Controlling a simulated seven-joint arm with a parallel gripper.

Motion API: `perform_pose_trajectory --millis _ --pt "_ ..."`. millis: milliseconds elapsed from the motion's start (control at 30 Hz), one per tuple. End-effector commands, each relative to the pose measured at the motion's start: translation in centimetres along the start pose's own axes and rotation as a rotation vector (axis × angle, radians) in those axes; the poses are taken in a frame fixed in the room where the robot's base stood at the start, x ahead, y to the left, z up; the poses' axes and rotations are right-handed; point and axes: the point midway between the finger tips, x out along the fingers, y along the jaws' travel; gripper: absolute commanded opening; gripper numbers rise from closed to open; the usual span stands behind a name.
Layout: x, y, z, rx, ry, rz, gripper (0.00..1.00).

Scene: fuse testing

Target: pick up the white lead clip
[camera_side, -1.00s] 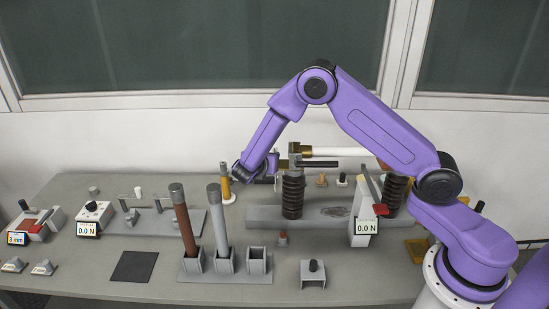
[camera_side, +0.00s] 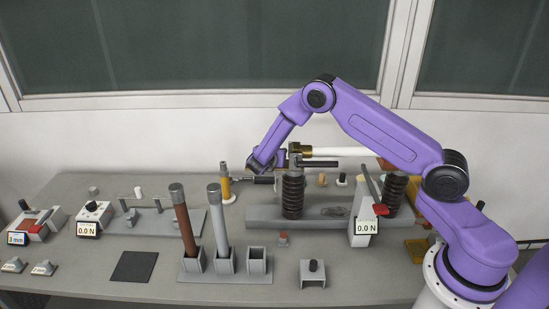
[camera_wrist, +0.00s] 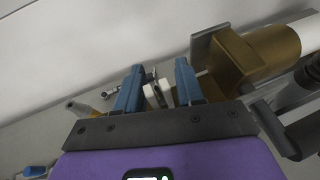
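My gripper (camera_side: 260,165) is above the back of the bench, left of the left ribbed insulator. In the wrist view the gripper (camera_wrist: 158,70) is open, with its two blue fingers apart. A small white block with a metal piece, which looks like the white lead clip (camera_wrist: 153,92), shows in the gap between the fingers. I cannot tell how far beyond the fingertips it lies, and no contact shows. I cannot make out this clip with certainty in the side view.
A brass-ended white tube (camera_side: 335,151) lies across the ribbed insulators (camera_side: 292,195), close right of my gripper; its brass fitting (camera_wrist: 238,62) shows in the wrist view. A yellow post (camera_side: 225,182) stands to the left. Tall fuses (camera_side: 184,218) stand in holders in front.

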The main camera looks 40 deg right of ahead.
Motion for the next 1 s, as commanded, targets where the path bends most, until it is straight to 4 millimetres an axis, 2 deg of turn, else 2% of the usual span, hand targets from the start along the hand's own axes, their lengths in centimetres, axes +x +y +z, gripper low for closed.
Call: perform_pose_trajectory --millis 100,133,233,267,667,1000 --pt "0.0 0.0 0.0 0.000 0.000 0.000 0.37" --pt "0.0 0.0 0.0 0.000 0.000 0.000 0.34" --pt "0.0 0.0 0.0 0.000 0.000 0.000 0.02" --pt "0.0 0.0 0.0 0.000 0.000 0.000 0.00" --pt "-0.2 0.0 0.3 0.000 0.000 0.000 0.00" --pt "-1.9 -0.4 3.4 0.000 0.000 0.000 0.00"
